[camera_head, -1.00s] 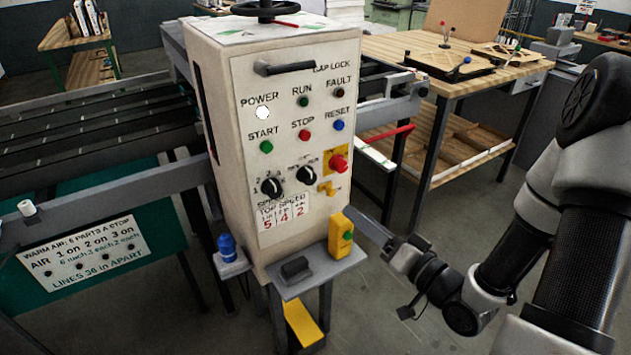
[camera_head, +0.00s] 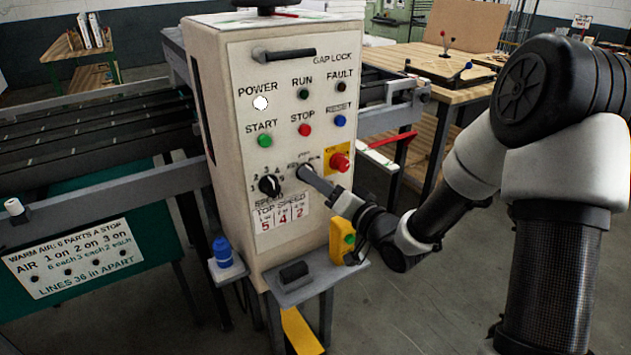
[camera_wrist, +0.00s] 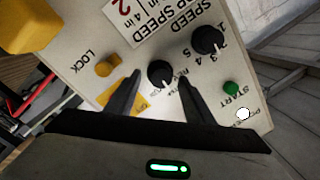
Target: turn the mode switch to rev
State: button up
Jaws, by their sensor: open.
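The mode switch is a black round knob with a light pointer mark. In the wrist view the mode switch (camera_wrist: 160,73) lies between the tips of my two fingers. My gripper (camera_wrist: 155,82) is open around it there, with a gap on each side; I cannot tell whether a finger touches it. In the head view my gripper (camera_head: 312,178) reaches the panel from the right and covers most of the mode switch (camera_head: 304,172). The switch's labels are partly covered and too small to read surely.
The speed knob (camera_head: 269,185) is just left of the mode switch. The red stop knob (camera_head: 340,162) on its yellow plate is close on the right. A yellow box with a green button (camera_head: 344,236) stands below my arm. A grey shelf (camera_head: 320,278) juts out below.

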jog(key=shift+w+a, duration=0.4)
jog(key=shift+w, duration=0.1)
jog(key=c, duration=1)
jog(key=shift+c, duration=0.2)
jog(key=shift+b, duration=0.3)
jog(key=shift+s+a+n+h+b, duration=0.1)
jog(key=shift+n+h+b, duration=0.2)
jog(key=shift+n+b, duration=3.6)
jog(key=shift+n+p, duration=0.4)
jog(key=shift+n, duration=0.1)
